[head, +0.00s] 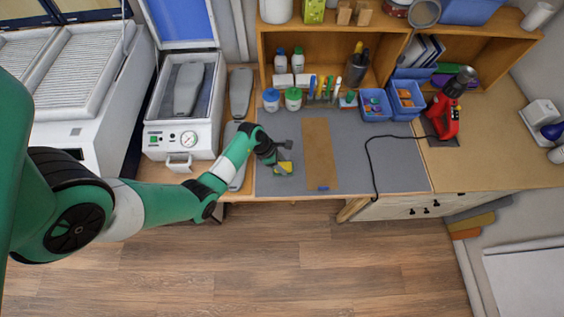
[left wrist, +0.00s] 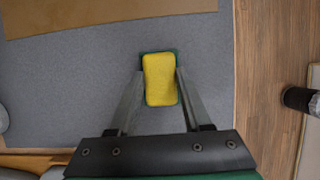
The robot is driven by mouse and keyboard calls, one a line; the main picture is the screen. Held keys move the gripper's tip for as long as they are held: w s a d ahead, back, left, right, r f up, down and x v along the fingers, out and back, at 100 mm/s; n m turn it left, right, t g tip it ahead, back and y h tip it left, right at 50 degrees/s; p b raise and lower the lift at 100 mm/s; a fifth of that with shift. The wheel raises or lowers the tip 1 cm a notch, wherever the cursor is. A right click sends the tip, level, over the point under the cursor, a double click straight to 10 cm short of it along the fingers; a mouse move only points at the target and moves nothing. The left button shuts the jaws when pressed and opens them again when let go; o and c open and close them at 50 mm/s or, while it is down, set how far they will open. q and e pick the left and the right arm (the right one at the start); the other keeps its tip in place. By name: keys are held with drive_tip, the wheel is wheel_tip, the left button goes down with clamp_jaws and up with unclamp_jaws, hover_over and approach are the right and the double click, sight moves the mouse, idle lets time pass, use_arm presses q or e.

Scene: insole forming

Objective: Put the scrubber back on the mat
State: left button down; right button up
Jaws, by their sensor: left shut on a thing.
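The scrubber (head: 285,168) is a small yellow block with a green edge. My left gripper (head: 284,157) is shut on it near the front left part of the grey mat (head: 385,175). In the left wrist view the scrubber (left wrist: 160,78) shows its yellow face between the two fingers, with green along its edges. Behind it is the bare grey mat (left wrist: 80,75). I cannot tell whether the scrubber touches the mat or is held just above it. My right gripper is not in view.
A brown strip (head: 319,150) lies on the mat, right of the gripper. Bottles, pens and blue bins (head: 375,104) line the back. A red tool (head: 444,112) stands at the right, its black cord crossing the mat. A white press (head: 183,110) stands left.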

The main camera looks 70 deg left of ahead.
use_arm(q)
drive_tip(key=shift+r, duration=0.1)
drive_tip(key=shift+c, duration=1.7)
unclamp_jaws()
drive_tip(key=shift+a+r, duration=0.1)
drive_tip(key=shift+r, duration=0.25)
drive_tip(key=p+v, duration=0.3)
drive_tip(key=v, duration=0.8)
drive_tip(key=shift+p, duration=0.3)
drive_tip(key=shift+s+a+r, duration=0.1)
drive_tip(key=shift+r, duration=0.05)
